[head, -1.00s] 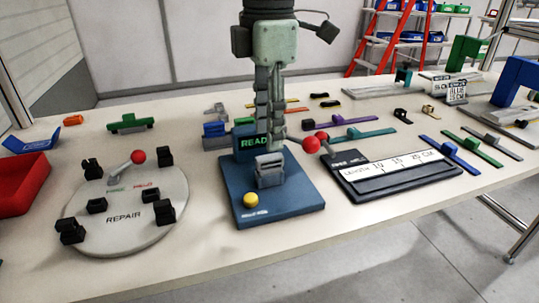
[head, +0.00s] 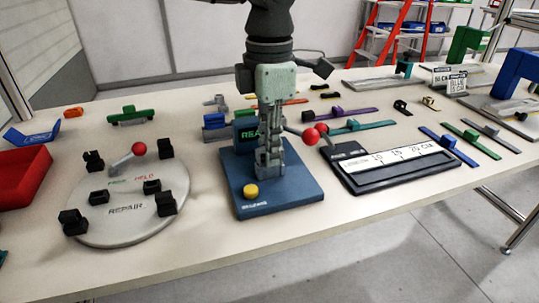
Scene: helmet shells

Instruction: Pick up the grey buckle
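The grey buckle (head: 269,173) is on the blue platform of the station with the green-lit READ display (head: 246,134). Only a small part of it shows, low between and behind my fingers. My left gripper (head: 270,158) points straight down over it, with its fingers at the buckle's height. I cannot tell whether the fingers touch it or have closed on it. My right gripper is not in view.
A yellow button (head: 250,191) sits at the platform's front left. A red-knobbed lever (head: 311,136) and black measuring board (head: 390,167) stand close on the right. A round REPAIR plate (head: 130,222) with black clamps lies left. Coloured straps lie behind.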

